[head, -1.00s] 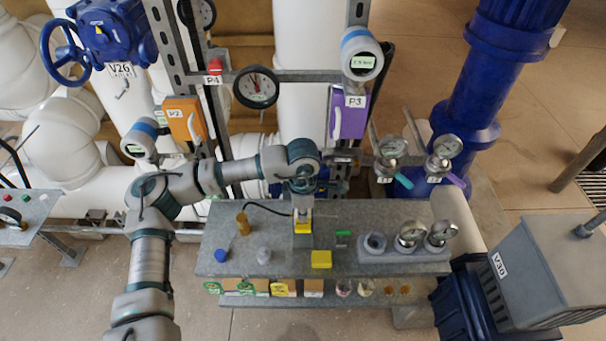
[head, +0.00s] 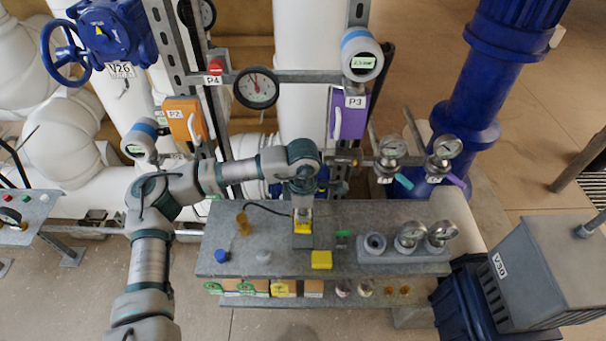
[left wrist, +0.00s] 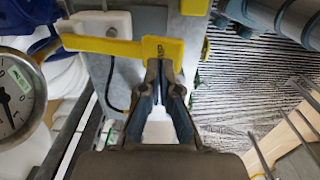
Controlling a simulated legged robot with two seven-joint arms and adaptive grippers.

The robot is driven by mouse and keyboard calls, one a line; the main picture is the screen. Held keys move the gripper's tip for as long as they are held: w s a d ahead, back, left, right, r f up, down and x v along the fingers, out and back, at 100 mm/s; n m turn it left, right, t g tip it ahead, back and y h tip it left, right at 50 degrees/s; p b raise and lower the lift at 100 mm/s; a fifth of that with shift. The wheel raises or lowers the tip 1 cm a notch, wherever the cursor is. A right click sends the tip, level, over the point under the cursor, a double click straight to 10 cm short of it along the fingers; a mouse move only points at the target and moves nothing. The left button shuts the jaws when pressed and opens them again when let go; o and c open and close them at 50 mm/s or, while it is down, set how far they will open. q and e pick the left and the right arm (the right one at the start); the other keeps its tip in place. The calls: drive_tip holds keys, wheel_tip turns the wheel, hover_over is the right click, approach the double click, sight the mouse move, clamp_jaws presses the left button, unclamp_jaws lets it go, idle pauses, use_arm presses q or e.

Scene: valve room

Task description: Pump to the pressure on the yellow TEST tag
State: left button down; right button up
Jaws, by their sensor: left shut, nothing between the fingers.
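My left gripper (head: 303,203) is over the back middle of the grey bench, pointing down at a small pump-like unit with a yellow part (head: 302,226). In the left wrist view the gripper (left wrist: 160,68) is shut, with nothing between its fingers. Its fingertips are at the lettered end of a yellow lever (left wrist: 110,46); I cannot tell if they touch it. A yellow block or tag (head: 321,260) is at the bench's front edge, its writing too small to read. A round dial gauge (head: 256,88) hangs on the rail behind. My right gripper is not in view.
The bench (head: 225,262) also carries a holder with gauges (head: 411,236), a blue-capped item (head: 221,256) and a brown fitting (head: 242,224). Behind are an orange box (head: 184,120), a purple box (head: 349,116) and a digital gauge (head: 361,56). Another dial (left wrist: 14,95) shows in the left wrist view.

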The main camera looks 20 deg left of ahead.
sight(303, 224)
use_arm(q)
drive_tip(key=shift+f, duration=0.1)
drive_tip(key=shift+f+b, duration=2)
drive_tip(key=shift+f, duration=0.75)
drive_tip(key=shift+r+p, duration=1.55)
drive_tip(key=shift+r, duration=1.15)
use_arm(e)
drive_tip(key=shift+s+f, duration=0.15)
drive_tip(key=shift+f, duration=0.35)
use_arm(q)
drive_tip(key=shift+f, duration=0.15)
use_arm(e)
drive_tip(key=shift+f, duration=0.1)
use_arm(q)
drive_tip(key=shift+f+b, duration=1.8)
drive_tip(key=shift+f, duration=0.7)
drive_tip(key=shift+r+p, duration=1.45)
drive_tip(key=shift+r, duration=1.2)
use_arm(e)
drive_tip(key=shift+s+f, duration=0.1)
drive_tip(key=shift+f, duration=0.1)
use_arm(q)
drive_tip(key=shift+f, duration=0.2)
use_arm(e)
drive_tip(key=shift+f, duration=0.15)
